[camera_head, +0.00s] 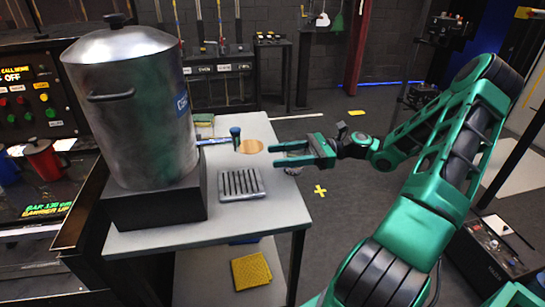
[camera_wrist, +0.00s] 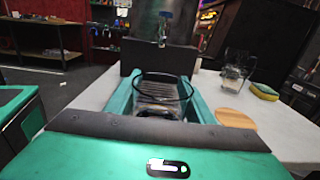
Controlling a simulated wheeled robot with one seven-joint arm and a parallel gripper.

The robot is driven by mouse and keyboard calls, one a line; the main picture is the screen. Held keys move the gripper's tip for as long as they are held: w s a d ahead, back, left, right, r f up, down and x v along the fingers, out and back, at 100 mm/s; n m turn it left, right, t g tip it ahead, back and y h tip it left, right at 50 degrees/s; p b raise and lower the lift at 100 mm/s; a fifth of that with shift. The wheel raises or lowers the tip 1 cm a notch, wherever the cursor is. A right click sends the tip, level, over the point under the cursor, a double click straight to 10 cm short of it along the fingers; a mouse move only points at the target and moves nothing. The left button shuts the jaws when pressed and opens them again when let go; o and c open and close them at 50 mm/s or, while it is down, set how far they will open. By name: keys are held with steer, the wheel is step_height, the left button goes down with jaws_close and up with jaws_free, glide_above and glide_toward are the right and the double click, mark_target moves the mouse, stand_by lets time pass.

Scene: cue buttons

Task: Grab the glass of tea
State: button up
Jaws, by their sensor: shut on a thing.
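A clear glass (camera_wrist: 163,92) stands between my gripper's two green fingers in the wrist view. My gripper (camera_head: 274,155) is shut on it; in the wrist view the fingers (camera_wrist: 161,84) lie along both sides. The glass looks see-through, with something dark near its bottom; I cannot tell whether that is tea. In the head view I cannot make out the glass. The metal urn (camera_head: 130,105) stands on a black block (camera_head: 155,207), its tap (camera_head: 236,133) pointing toward my gripper. The tap also shows ahead of the glass in the wrist view (camera_wrist: 163,28).
A slotted drip tray (camera_head: 241,184) lies on the grey table (camera_head: 165,238) below the tap. A round wooden coaster (camera_head: 251,146) lies near my fingers. A second clear vessel (camera_wrist: 236,70) and a sponge (camera_wrist: 264,91) stand to the right in the wrist view. A yellow cloth (camera_head: 251,270) lies lower down.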

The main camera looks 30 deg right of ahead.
steer(key=shift+s+d, duration=0.2)
steer(key=shift+d, duration=0.35)
steer(key=shift+d, duration=0.1)
stand_by(0.6)
